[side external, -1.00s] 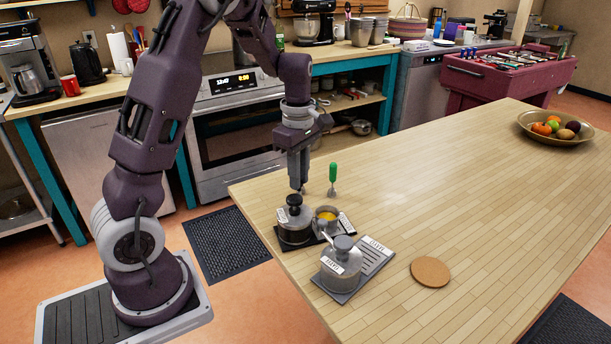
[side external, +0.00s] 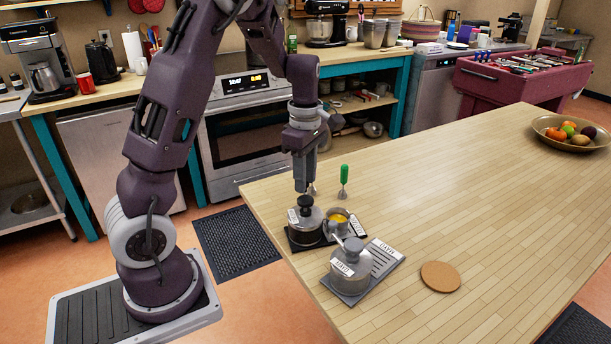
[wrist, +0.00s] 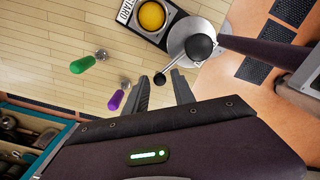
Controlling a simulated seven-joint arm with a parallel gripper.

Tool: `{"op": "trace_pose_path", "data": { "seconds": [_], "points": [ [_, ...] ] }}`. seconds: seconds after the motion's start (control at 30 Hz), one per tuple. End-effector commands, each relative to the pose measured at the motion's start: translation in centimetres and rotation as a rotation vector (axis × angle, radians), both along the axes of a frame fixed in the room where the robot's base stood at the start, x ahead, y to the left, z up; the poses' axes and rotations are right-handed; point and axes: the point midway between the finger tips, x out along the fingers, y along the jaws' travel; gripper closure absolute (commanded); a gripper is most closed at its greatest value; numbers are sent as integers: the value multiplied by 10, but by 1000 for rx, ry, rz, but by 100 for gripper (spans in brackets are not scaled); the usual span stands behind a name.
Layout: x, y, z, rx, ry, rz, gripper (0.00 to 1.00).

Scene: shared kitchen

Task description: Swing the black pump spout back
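The black-knobbed pump pot (side external: 307,228) stands on a dark base on the table. Its round black knob (wrist: 199,46) sits over the silver lid in the wrist view. A thin spout (wrist: 173,68) runs from the knob area down and left to a small black end (wrist: 160,79). My gripper (side external: 302,189) points down close to the black knob, and its fingers partly overlap the pot's surroundings in the side view. In the wrist view my gripper (wrist: 160,82) is open, with the spout end appearing between its fingertips. Whether a finger touches it I cannot tell.
A yellow-filled cup (wrist: 152,15) stands beside the pot. A second, grey-knobbed pump pot (side external: 350,272) is in front. Green-handled (wrist: 83,65) and purple-handled (wrist: 116,100) tools stand close by. A round cork mat (side external: 440,277) lies to the right.

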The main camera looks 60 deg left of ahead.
Motion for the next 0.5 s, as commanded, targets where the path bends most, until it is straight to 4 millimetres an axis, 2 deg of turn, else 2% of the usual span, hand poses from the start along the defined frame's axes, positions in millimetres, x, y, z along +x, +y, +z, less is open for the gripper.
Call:
{"op": "trace_pose_path", "data": {
  "seconds": [0.33,0.5],
  "points": [
    [1,0,2,1,-1,0,61],
    [2,0,34,2,-6,-2,61]
  ]
}}
